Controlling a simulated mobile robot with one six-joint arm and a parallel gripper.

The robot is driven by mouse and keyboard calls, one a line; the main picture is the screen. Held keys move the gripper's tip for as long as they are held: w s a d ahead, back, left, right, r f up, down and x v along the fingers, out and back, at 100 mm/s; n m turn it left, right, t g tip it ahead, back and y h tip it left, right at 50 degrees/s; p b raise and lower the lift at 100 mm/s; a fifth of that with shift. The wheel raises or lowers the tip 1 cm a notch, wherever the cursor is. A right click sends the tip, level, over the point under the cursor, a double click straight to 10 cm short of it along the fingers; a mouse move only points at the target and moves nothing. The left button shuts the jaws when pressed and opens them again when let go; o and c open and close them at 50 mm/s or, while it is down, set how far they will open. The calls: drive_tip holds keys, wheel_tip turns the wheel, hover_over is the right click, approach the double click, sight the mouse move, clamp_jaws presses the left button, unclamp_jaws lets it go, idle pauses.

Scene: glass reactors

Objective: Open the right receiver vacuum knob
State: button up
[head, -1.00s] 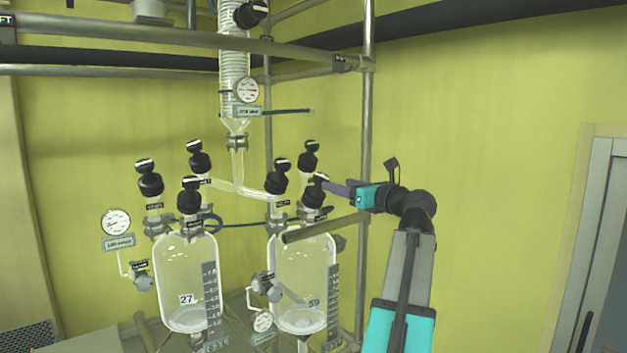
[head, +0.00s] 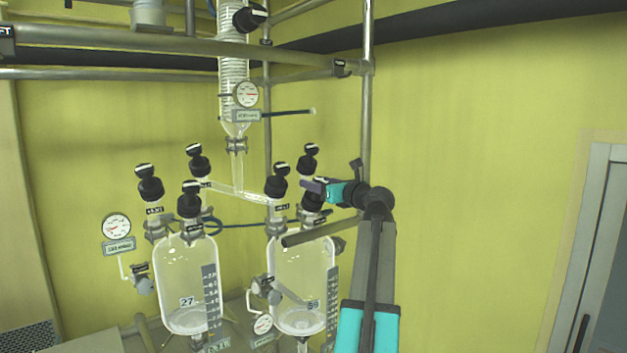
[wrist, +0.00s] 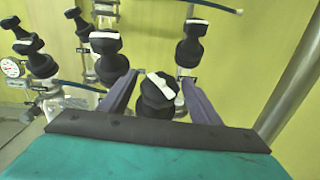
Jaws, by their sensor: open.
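The right receiver (head: 303,262) is a clear glass vessel with several black valve knobs on top. Its front-right black knob (head: 312,202) is partly covered by my gripper (head: 304,185) in the head view. In the wrist view this knob (wrist: 157,98) sits between the two purple fingers of my open gripper (wrist: 158,80), a white bar on its top set at a slant. Clear space shows between knob and fingers, so they look apart. The left knob (head: 277,181) and back knob (head: 308,158) stand close by. The knob labels are too small to read.
A grey horizontal bar (head: 318,230) crosses in front of the receiver, below my gripper. A vertical metal post (head: 367,120) stands behind my arm and shows at right in the wrist view (wrist: 300,85). The left receiver (head: 190,275) stands to the left. The right side is open.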

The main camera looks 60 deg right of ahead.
drive_tip(key=shift+x, duration=1.4)
drive_tip(key=shift+c, duration=0.4)
drive_tip(key=c, duration=1)
